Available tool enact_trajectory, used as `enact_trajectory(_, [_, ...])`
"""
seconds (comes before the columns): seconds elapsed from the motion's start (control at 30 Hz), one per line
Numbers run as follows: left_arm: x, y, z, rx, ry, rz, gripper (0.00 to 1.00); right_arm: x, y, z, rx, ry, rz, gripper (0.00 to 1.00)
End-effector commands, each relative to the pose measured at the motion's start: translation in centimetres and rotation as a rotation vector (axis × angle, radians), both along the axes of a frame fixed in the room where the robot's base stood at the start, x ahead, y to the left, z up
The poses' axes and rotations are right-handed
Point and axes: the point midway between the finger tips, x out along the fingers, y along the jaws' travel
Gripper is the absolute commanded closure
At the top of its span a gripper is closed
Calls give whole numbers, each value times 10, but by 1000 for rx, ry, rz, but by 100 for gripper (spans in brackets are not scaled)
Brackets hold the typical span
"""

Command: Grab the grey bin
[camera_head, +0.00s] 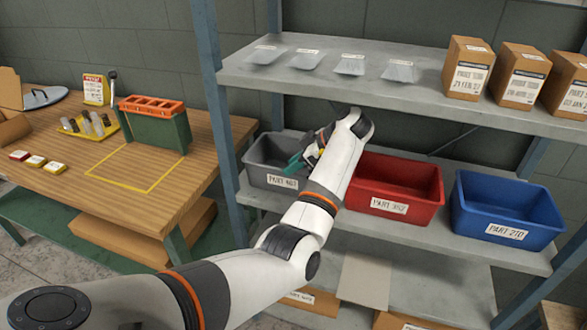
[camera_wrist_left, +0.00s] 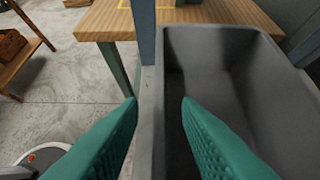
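The grey bin (camera_head: 272,182) stands on the middle shelf at its left end, with a label reading PART 461. My left gripper (camera_head: 292,163) is at the bin's right side in the head view, partly hidden by its own wrist. In the left wrist view, the green fingers of the left gripper (camera_wrist_left: 158,102) are apart. The grey bin's rim (camera_wrist_left: 160,125) runs between them, with the right finger over the bin's inside and the left finger outside. I see no clear contact with the wall. The bin looks empty where its inside shows. My right gripper is not in view.
A red bin (camera_head: 395,208) and a blue bin (camera_head: 507,232) stand to the right on the same shelf. A blue-grey shelf post (camera_head: 222,130) rises close to the grey bin's left. The upper shelf (camera_head: 300,77) hangs above. A wooden workbench (camera_head: 90,190) is at left.

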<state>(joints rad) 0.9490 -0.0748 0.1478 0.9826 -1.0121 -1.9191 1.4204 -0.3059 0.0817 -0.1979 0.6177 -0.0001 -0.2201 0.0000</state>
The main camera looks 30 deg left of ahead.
Motion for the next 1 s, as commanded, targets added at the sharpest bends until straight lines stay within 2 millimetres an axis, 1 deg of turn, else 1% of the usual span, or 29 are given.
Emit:
enact_trajectory(0.03, [-1,6,-2,0,2,2,70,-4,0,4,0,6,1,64])
enact_trajectory(0.1, [-3,15,-8,1,3,3,70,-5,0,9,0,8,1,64])
enact_trajectory(0.3, [-6,34,-27,1,3,1,70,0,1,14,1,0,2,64])
enact_trajectory(0.43, [-6,37,-31,0,0,0,70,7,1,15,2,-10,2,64])
enact_trajectory(0.6, [-6,37,-32,0,0,-1,70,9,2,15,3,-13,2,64])
enact_trajectory(0.67, [-6,37,-32,0,0,-1,79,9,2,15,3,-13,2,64])
enact_trajectory(0.7, [-6,36,-31,0,0,-1,86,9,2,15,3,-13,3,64])
enact_trajectory(0.8, [-6,36,-31,0,0,-1,100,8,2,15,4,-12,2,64])
enact_trajectory(1.0, [-6,36,-32,0,1,-1,100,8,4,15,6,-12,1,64])
